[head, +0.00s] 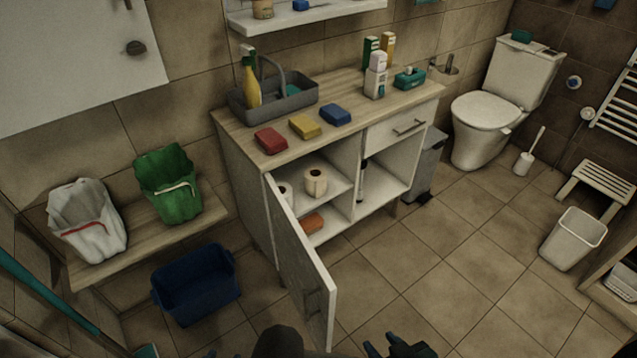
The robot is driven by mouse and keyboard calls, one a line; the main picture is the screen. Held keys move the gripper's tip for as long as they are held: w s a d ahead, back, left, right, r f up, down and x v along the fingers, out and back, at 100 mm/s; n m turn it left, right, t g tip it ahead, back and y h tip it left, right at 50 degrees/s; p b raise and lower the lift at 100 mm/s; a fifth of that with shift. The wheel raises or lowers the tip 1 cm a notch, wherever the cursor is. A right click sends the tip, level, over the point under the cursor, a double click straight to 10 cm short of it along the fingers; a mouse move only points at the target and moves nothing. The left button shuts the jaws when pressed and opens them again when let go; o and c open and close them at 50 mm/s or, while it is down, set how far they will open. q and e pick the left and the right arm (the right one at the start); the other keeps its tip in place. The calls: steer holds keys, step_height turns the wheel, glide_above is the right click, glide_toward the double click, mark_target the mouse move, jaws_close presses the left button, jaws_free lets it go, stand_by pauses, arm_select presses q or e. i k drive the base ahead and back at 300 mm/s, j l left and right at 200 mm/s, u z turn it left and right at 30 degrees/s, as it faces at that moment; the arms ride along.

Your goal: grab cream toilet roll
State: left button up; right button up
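A cream toilet roll (316,181) stands upright on the inner shelf of the open cabinet, in its left compartment. A second, paler roll (286,192) stands to its left, partly hidden by the open cabinet door (303,265). My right gripper (384,343) shows at the bottom edge, well below and in front of the cabinet. Its fingers look apart and empty, and it is cut off by the frame. My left gripper is not in view.
The open door juts toward me, left of my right gripper. Red, yellow and blue blocks (335,115) and a grey caddy (274,99) are on the countertop. A blue bin (197,285) stands at left. The tiled floor (440,260) right of the door is clear.

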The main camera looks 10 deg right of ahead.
mark_target(316, 182)
steer(key=l+u, duration=0.2)
steer(key=l, duration=1.9)
steer(key=i+l, duration=0.15)
steer(key=l, duration=0.2)
steer(key=i+l+u, duration=0.1)
steer(key=l, duration=0.25)
steer(key=i+l, duration=0.25)
steer(key=i+u, duration=0.1)
steer(key=i, duration=0.55)
steer(key=i+l+u, duration=0.15)
steer(key=i, duration=0.5)
